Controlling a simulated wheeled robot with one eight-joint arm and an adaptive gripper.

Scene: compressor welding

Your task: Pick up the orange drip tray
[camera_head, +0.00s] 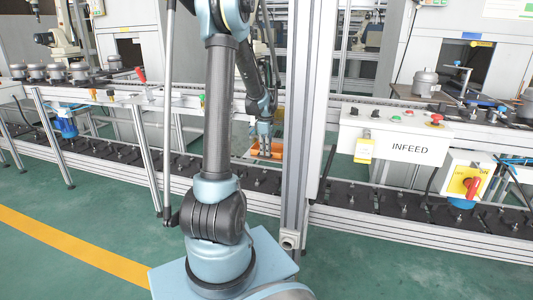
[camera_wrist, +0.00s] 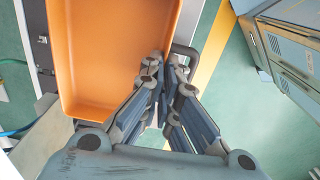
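The orange drip tray (camera_head: 276,153) lies low, at the level of the lower rail, behind the upright post in the head view. It also shows large in the wrist view (camera_wrist: 105,45), empty, with its open side facing the camera. My gripper (camera_head: 264,152) reaches down to the tray. In the wrist view my gripper (camera_wrist: 166,66) has its fingertips close together at the tray's right rim, one on the inner side and one on the outer side. The exact contact is partly hidden by the fingers.
A silver upright post (camera_head: 297,120) stands close to the right of my arm. The white INFEED panel (camera_head: 390,137) is right of it. A lower conveyor (camera_head: 400,208) with dark plates runs across. Green floor in front is clear.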

